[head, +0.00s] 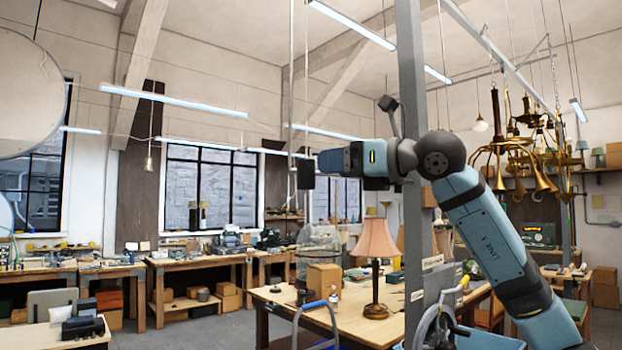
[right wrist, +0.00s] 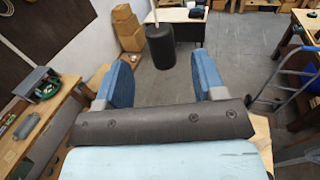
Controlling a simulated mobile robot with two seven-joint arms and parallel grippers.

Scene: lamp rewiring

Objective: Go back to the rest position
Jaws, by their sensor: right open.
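My right arm (head: 490,240) rises from the lower right of the head view and bends left at a dark elbow joint. My right gripper (head: 328,161) is raised high, well above the workbench, and points left. In the right wrist view its two blue fingers (right wrist: 162,80) stand wide apart with nothing between them. A black hanging cylinder (right wrist: 160,47) shows beyond the fingertips; it seems apart from them. A table lamp (head: 376,240) with a pink shade stands upright on the wooden workbench (head: 345,325), below the gripper. My left gripper is not in view.
A grey post (head: 412,120) stands close to my right arm. Brass chandeliers (head: 510,165) hang at the right. A blue-handled hand truck (head: 315,308) stands before the workbench; it also shows in the right wrist view (right wrist: 285,85). A cardboard box (head: 323,281) sits near the lamp.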

